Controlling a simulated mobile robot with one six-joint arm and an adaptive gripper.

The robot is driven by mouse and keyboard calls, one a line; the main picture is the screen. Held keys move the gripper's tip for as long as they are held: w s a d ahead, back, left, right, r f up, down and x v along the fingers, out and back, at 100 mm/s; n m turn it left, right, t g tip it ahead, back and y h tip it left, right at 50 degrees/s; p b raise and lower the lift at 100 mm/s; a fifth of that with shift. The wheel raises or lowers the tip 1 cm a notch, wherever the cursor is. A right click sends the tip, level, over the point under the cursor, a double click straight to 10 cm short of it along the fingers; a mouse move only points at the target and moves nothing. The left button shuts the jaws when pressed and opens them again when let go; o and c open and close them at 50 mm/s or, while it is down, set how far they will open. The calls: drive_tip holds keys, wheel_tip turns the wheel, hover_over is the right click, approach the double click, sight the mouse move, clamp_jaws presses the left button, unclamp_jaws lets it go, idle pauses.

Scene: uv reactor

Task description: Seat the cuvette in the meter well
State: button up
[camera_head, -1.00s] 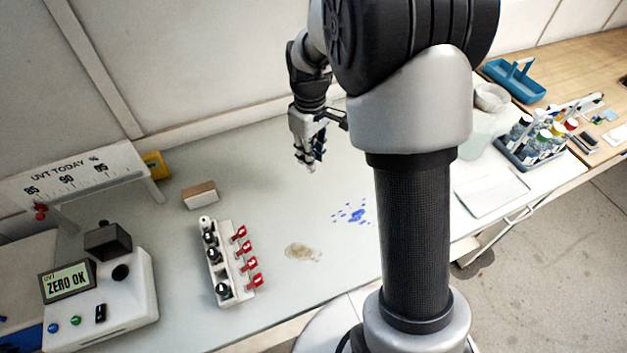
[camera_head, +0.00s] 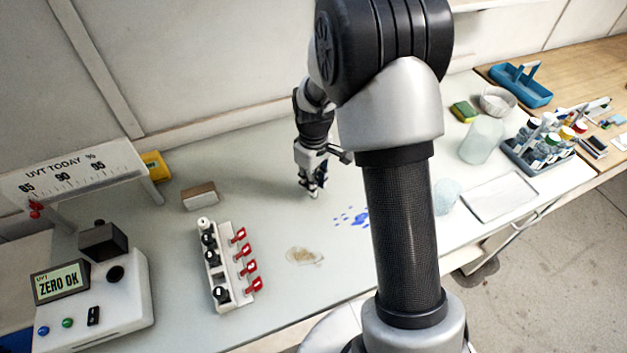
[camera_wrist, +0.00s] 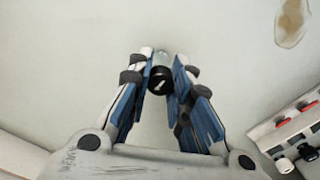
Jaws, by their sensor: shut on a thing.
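My gripper (camera_head: 312,184) hangs over the bench, right of the vial rack and behind the blue spots. In the wrist view my gripper (camera_wrist: 161,78) is shut on a small clear cuvette with a black cap (camera_wrist: 160,80). The cuvette's lower part is mostly hidden by the fingers in the head view. The white meter (camera_head: 110,305) stands at the far left, well apart from my gripper. Its screen reads "ZERO OK". A black block (camera_head: 102,241) and a round dark opening or knob (camera_head: 115,273) are on its top; I cannot tell which is the well.
A white rack (camera_head: 226,270) with black-capped vials and red tags stands between meter and gripper. A small brown-white box (camera_head: 199,195) lies behind it. A "UVT TODAY" scale (camera_head: 75,175) stands over the back left. A brown stain (camera_head: 304,256) and blue spots mark the bench.

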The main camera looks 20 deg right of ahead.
drive_tip(key=shift+f, duration=0.15)
drive_tip(key=o, duration=0.9)
